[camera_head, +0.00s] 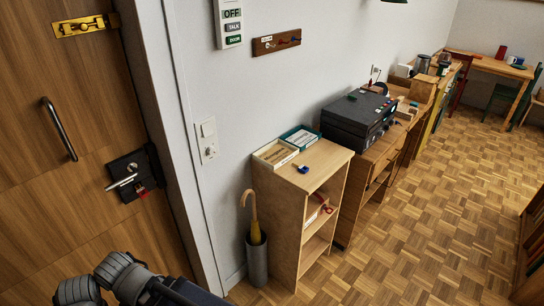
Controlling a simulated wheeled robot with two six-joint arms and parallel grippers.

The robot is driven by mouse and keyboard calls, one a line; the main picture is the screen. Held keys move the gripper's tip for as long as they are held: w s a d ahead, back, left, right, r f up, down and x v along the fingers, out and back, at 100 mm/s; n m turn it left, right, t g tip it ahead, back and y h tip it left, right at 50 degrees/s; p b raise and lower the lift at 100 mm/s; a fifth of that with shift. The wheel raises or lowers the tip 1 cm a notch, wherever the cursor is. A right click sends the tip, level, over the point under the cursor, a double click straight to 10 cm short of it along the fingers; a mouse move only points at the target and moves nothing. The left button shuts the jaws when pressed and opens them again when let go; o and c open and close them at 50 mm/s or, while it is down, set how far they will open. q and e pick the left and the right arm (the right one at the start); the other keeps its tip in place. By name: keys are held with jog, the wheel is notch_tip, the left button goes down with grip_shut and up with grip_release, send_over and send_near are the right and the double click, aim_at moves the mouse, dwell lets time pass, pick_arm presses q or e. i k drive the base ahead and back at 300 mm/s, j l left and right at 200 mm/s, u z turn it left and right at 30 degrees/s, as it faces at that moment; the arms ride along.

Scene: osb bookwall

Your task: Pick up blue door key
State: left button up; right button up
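A small blue object (302,169), which looks like a key with a blue head, lies on top of the light wooden shelf unit (325,160). It lies in front of the shallow trays. A small blue item (294,40) also shows at the key rack (276,42) on the wall; it is too small to tell what it is. Dark grey parts of my arm show at the bottom left, in front of the door and well apart from the shelf. Neither gripper's fingers can be made out in the picture.
The wooden door (60,170) has a black lock plate (130,175) with a red item at it. An umbrella stand (257,262) stands left of the shelf unit. The parquet floor (430,230) at right is clear.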

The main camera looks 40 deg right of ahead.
aim_at(303, 168)
jog(key=z, duration=1.8)
